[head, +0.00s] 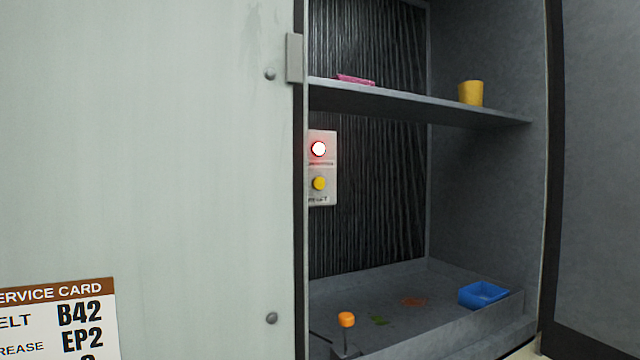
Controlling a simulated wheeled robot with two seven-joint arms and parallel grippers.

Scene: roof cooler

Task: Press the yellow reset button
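The yellow reset button (319,184) sits on a pale control plate (330,196) inside the open cabinet, at the left of its back wall. A glowing red-white light (318,149) is above it on the same plate. The plate's left edge meets the edge of the pale panel in front. Neither of my grippers shows in the head view.
A large pale panel (150,150) with a service card (60,318) fills the left. A shelf (400,102) holds a yellow cup (471,93) and pink item (355,80). Below are a blue tray (483,294) and an orange-knobbed lever (346,320). Space before the plate looks clear.

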